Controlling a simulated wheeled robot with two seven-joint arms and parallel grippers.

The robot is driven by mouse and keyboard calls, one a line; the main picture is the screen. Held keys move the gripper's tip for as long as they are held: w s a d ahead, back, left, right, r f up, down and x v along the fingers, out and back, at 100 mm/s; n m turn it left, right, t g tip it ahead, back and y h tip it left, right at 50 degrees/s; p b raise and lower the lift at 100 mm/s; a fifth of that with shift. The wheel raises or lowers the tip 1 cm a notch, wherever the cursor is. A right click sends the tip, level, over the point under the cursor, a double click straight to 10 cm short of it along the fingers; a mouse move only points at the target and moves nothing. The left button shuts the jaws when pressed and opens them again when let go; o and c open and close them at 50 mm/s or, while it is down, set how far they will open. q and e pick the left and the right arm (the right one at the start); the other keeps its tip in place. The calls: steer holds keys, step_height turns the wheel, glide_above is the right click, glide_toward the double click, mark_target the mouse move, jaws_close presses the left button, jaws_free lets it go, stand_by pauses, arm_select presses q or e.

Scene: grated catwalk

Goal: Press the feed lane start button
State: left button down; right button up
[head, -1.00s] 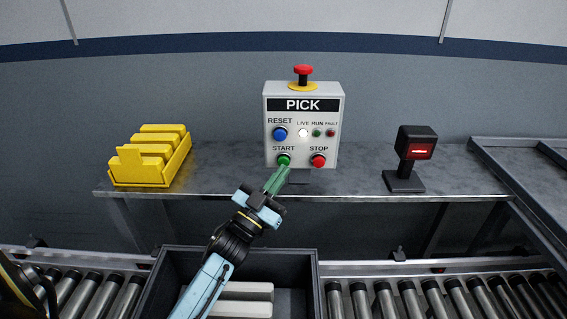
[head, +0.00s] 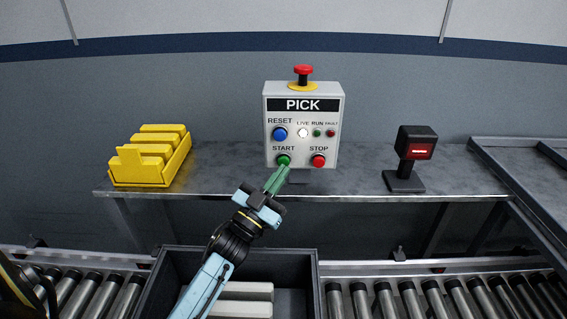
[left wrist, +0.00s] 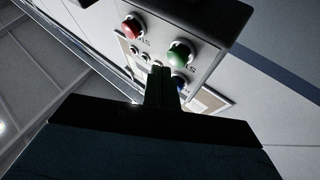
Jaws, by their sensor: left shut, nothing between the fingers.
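The control box (head: 303,107) labelled PICK stands on the metal shelf. Its green START button (head: 284,160) is at the lower left, below the blue RESET button (head: 280,134) and left of the red STOP button (head: 318,161). My left gripper (head: 277,177) is shut and empty, its green fingertips just below and in front of START. In the left wrist view the fingertips (left wrist: 160,75) point at the box, with the green button (left wrist: 180,53) beside them. I cannot tell whether they touch it. The white LIVE lamp (head: 303,133) looks lit. My right gripper is not in view.
A red emergency stop knob (head: 303,70) tops the box. A yellow bin (head: 150,158) stands left on the shelf (head: 230,180), a black scanner (head: 405,160) right. Below are roller conveyors (head: 440,298) and a dark tote (head: 300,262) holding pale items.

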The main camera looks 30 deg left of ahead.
arm_select(q)
steer(key=shift+w+a, duration=0.2)
steer(key=shift+w, duration=0.15)
steer(key=shift+w+a+b, duration=0.3)
steer(key=shift+w+a, duration=0.1)
steer(key=shift+w, duration=0.25)
stand_by(1.0)
stand_by(0.3)
steer(key=shift+s+d+p, duration=0.3)
steer(key=shift+s+d, duration=0.05)
steer(key=shift+s, duration=0.2)
steer(key=shift+s+d+p, duration=0.3)
steer(key=shift+s, duration=0.2)
steer(key=s+d, duration=0.1)
steer(key=s+p, duration=0.1)
steer(key=s+d+p, duration=0.1)
steer(key=s, duration=0.1)
steer(key=shift+s+d, duration=0.1)
steer(key=shift+d, duration=0.2)
stand_by(0.5)
